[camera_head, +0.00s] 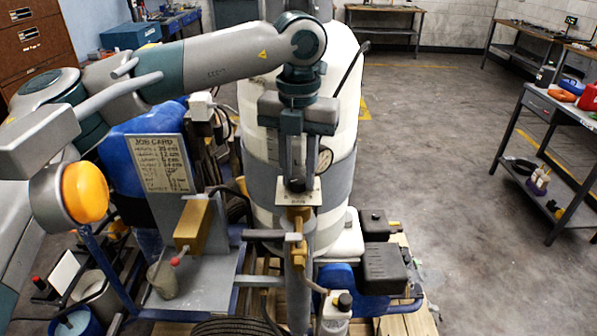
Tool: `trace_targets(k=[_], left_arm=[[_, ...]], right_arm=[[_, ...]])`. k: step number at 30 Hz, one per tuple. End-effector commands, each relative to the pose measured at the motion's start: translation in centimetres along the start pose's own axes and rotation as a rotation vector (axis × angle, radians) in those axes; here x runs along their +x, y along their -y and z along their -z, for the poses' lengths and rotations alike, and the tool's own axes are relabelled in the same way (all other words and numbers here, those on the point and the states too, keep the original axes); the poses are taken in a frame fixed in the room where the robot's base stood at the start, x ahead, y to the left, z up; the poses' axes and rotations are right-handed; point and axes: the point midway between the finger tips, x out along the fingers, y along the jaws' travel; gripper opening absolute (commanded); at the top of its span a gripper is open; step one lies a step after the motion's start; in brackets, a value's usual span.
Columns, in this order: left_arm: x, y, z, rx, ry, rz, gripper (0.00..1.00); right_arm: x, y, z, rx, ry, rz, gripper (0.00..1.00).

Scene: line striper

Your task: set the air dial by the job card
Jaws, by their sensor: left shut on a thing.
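The job card (160,163) is a pale upright board left of centre, with a title and several printed lines too small to read surely. My left gripper (298,178) points down at the middle of the view, in front of the white tank. It is shut on what seems to be the knob of the air dial, just above a small pale plate (312,196) with dark marks. The fingers hide the knob and most of the dial, so its setting cannot be read. My right gripper is not in view.
The white tank (345,110) stands close behind the gripper. A brass block (193,224) and brass fittings (299,238) are below. Open floor (440,150) lies right, before a workbench (550,108).

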Motion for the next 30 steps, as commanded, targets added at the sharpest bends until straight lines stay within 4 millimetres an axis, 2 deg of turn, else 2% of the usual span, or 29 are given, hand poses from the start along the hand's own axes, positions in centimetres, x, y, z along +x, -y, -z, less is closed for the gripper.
trace_targets(k=[11,21,30], left_arm=[[0.4,0.0,0.0,0.166,0.002,0.000,0.04],[0.3,0.0,0.0,0.462,0.003,0.000,0.04],[0.1,0.0,-0.1,0.747,0.003,0.000,0.04]], right_arm=[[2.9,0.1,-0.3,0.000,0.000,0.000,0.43],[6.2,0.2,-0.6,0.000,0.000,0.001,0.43],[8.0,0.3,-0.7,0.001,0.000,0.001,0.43]])
